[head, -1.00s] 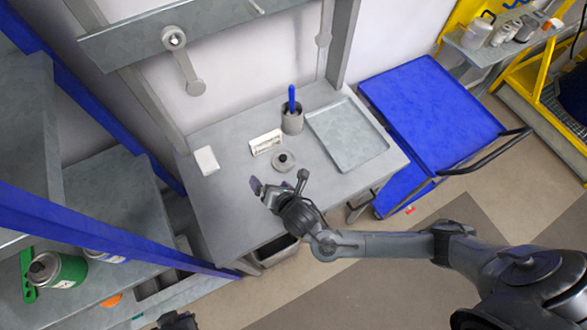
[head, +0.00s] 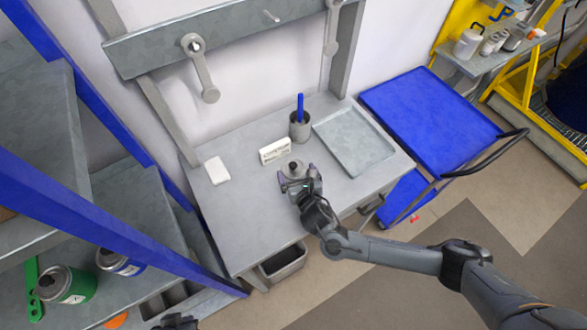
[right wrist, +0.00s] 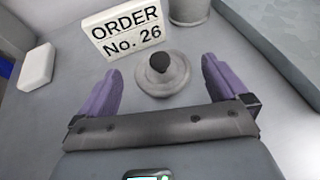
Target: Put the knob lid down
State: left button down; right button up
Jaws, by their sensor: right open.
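The knob lid (head: 293,167) is a grey disc with a dark knob, lying flat on the grey workbench (head: 232,208). It also shows in the right wrist view (right wrist: 162,82), just beyond and between my purple fingers. My right gripper (head: 300,182) is open and empty, on the near side of the lid, with a finger to each side. I cannot tell its exact height above the bench. Only a dark tip of my left gripper (head: 176,322) shows at the bottom edge of the head view; its jaws cannot be made out.
An order sign (head: 275,150) stands close behind the lid. A grey cup (head: 300,128) with a blue-handled tool is behind it. A metal tray (head: 352,142) lies right and a white block (head: 217,170) left. The bench's left front is clear. A blue cart (head: 425,110) stands right.

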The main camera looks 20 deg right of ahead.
aim_at(294, 166)
jog(key=shift+b+x, duration=0.3)
jog(key=shift+x, duration=2.25)
jog(key=shift+r, duration=0.1)
jog(key=shift+c, duration=0.2)
jog(key=c, duration=0.9)
jog(key=shift+c, duration=0.6)
